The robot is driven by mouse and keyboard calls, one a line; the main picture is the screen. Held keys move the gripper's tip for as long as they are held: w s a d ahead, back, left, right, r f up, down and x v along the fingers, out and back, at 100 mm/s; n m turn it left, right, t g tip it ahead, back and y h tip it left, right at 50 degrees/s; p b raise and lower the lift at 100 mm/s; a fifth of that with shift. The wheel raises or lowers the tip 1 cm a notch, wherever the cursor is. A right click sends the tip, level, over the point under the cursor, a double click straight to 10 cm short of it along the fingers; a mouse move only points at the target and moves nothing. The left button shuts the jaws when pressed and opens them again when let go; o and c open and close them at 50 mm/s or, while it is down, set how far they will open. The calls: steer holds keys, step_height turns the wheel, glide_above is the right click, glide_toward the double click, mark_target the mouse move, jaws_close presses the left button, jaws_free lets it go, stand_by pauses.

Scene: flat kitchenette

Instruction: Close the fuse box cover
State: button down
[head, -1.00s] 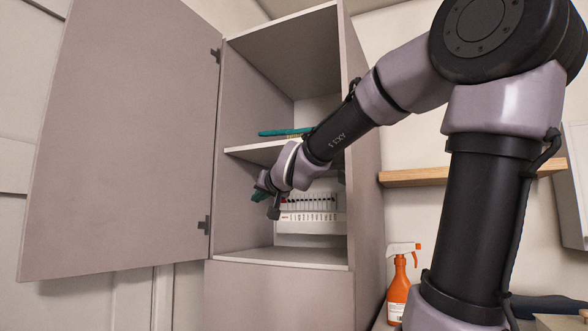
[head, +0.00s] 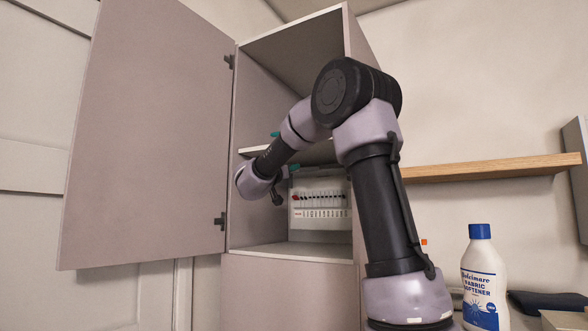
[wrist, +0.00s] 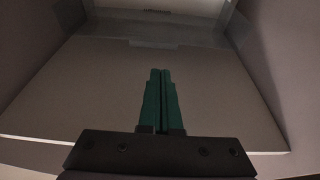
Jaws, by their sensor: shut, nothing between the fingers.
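The fuse box (head: 320,203) is a white panel with a row of dark switches and a red one at its left. It stands in the open cabinet's lower compartment, below the middle shelf. My gripper (head: 294,168) is just above and in front of the fuse box's upper left, partly hidden by my wrist. In the wrist view its green fingers (wrist: 160,85) are together and empty. A faint translucent grey panel (wrist: 170,28) lies beyond the fingertips and could be the cover. The switches are exposed in the head view. I cannot make out the cover clearly there.
The cabinet door (head: 150,140) is swung wide to the left. A middle shelf edge (head: 258,149) lies above the gripper, with a teal item (head: 275,134) on it. A fabric softener bottle (head: 483,285) stands to the right, below a wooden wall shelf (head: 485,168).

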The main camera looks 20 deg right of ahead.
mark_target(306, 169)
steer(key=x, duration=0.7)
steer(key=shift+w, duration=0.1)
steer(key=shift+s+a+f+t+h, duration=0.15)
steer(key=shift+f+t+h, duration=0.25)
steer(key=shift+f, duration=0.3)
steer(key=shift+s+a+f+t+h, duration=0.15)
steer(key=shift+f+t+h, duration=0.2)
steer(key=shift+f, duration=0.3)
step_height(306, 169, down, 10)
steer(key=shift+w+d+h, duration=0.25)
steer(key=shift+d+h, duration=0.05)
steer(key=shift+h, duration=0.15)
steer(key=shift+f+t, duration=0.1)
steer(key=shift+t, duration=0.15)
